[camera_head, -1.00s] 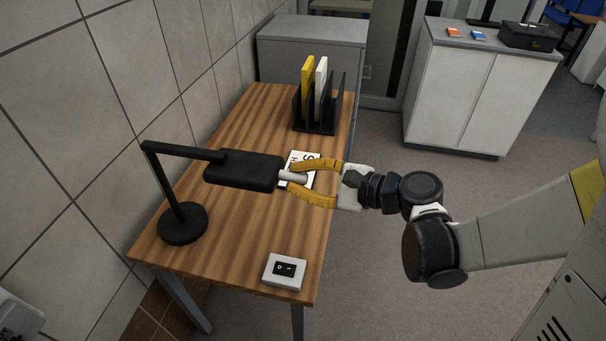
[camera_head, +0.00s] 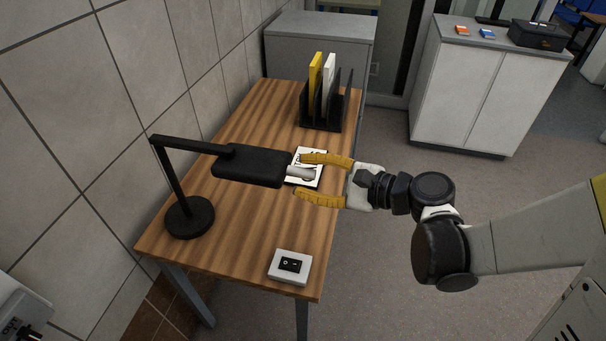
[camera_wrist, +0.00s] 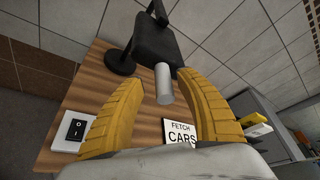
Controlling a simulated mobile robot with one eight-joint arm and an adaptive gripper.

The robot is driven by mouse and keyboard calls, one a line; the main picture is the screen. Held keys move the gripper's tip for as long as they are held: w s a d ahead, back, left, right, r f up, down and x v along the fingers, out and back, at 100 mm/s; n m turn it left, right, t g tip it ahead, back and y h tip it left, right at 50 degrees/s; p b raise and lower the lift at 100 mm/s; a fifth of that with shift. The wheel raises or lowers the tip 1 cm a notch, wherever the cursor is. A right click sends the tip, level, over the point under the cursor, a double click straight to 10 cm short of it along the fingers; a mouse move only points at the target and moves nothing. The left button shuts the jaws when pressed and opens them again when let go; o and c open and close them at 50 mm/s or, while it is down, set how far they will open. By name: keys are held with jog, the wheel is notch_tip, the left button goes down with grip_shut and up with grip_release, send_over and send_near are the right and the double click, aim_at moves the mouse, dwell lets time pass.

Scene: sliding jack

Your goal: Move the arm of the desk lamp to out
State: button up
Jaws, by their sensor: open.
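The black desk lamp stands on the wooden table with its round base (camera_head: 190,217) near the wall. Its arm (camera_head: 190,147) reaches right to a flat black head (camera_head: 252,167) with a light grey cylindrical handle (camera_head: 300,171) at its right end. My gripper (camera_head: 299,175) is open, its yellow fingers on either side of the handle's end with gaps. In the wrist view the handle (camera_wrist: 163,84) lies between the spread fingertips, and the lamp head (camera_wrist: 157,40) is beyond them. I cannot tell whether any finger touches the handle.
A white switch box (camera_head: 290,267) sits at the table's near edge. A sign reading "FETCH CARS" (camera_wrist: 180,133) lies under the handle. A black rack (camera_head: 322,125) with yellow and white folders stands at the table's far end. A tiled wall (camera_head: 75,130) borders the left.

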jog(key=v, duration=1.1)
jog(key=shift+s+d, duration=0.2)
jog(key=s+d+f+n+g+h, duration=0.1)
jog(key=s+f+n+g+h, duration=0.15)
jog(key=f+n+h, duration=0.3)
jog(key=s+d+r+n+t+h, duration=0.2)
jog(key=s+d+n+h, duration=0.2)
jog(key=d+n+h, duration=0.3)
jog(key=shift+d+r+n, duration=0.4)
jog(key=shift+d+n, duration=0.1)
jog(key=shift+n, duration=0.65)
